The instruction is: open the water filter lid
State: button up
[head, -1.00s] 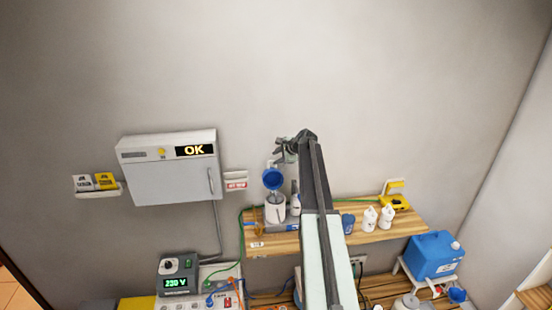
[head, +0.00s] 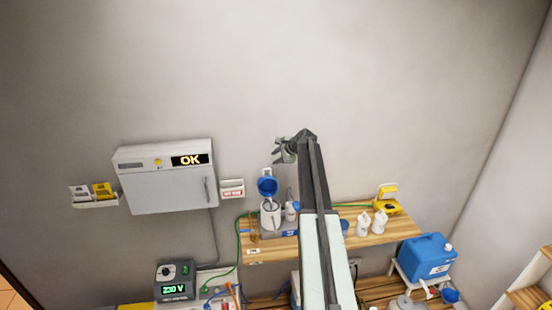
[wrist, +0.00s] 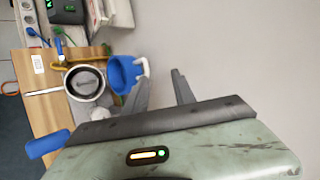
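The water filter is a white canister (head: 270,215) on the wooden wall shelf, also seen from above in the wrist view (wrist: 78,84). Its blue lid (head: 267,187) stands raised at the canister's rear edge, and the round top opening shows. In the wrist view the lid (wrist: 122,72) stands beside the opening, with a white curved piece on its far side. My gripper (head: 281,152) is above the lid, apart from it in the head view. In the wrist view its two fingers (wrist: 160,84) are spread with nothing between; the left finger partly overlaps the lid's edge.
The wooden shelf (head: 385,236) also holds white bottles (head: 370,223) and a yellow device (head: 387,206). A grey wall cabinet (head: 165,178) showing OK hangs at left. A blue jerrycan (head: 427,256) stands at lower right. The wall above is clear.

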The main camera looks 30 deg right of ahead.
jog(key=s+d+r+p, duration=0.1)
jog(key=s+d+r, duration=0.1)
jog(key=s, duration=1.2)
jog(key=shift+p, duration=0.3)
